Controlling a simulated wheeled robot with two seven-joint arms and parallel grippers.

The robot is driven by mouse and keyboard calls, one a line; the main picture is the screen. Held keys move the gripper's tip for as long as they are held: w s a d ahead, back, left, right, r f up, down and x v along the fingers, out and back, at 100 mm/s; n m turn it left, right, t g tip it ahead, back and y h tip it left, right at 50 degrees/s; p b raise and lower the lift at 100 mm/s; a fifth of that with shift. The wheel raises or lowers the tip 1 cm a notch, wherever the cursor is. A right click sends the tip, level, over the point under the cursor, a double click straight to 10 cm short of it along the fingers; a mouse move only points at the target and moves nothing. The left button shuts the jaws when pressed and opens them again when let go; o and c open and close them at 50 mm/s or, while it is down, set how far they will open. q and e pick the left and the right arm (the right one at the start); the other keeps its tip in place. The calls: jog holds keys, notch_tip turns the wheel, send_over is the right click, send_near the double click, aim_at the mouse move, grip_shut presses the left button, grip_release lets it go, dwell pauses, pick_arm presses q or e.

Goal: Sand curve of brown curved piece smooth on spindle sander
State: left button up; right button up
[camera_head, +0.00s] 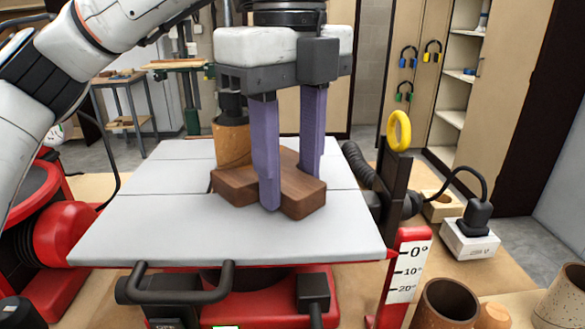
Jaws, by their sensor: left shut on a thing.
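The brown curved piece (240,180) lies on the light grey table of the spindle sander (130,230). My left gripper (291,170) reaches down from above, its two purple fingers shut on the piece, one on the near side and one on the far side. The tan sanding spindle (232,142) stands upright just behind the piece's left part. The piece looks very close to the spindle, but I cannot tell whether they touch, as the contact side is hidden. My right gripper is not in view.
A black post with a yellow ring (399,130) and a hose (357,165) stand at the table's right edge. A red angle scale (405,275) is at the front right, near a brown cylinder (446,303). A white power box (470,240) sits farther right. The table's front left is clear.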

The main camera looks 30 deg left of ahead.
pick_arm(q)
jog(key=shift+w+a, duration=0.15)
jog(key=shift+a, duration=0.1)
dwell(1.7)
jog(key=shift+d, duration=0.25)
jog(key=shift+s, duration=0.4)
jog(key=shift+s+a+b, duration=0.15)
jog(key=shift+s+b, duration=0.25)
jog(key=shift+s, duration=0.75)
jog(key=shift+a, duration=0.3)
dwell(1.7)
jog(key=shift+d, duration=0.3)
jog(key=shift+d, duration=0.1)
dwell(0.4)
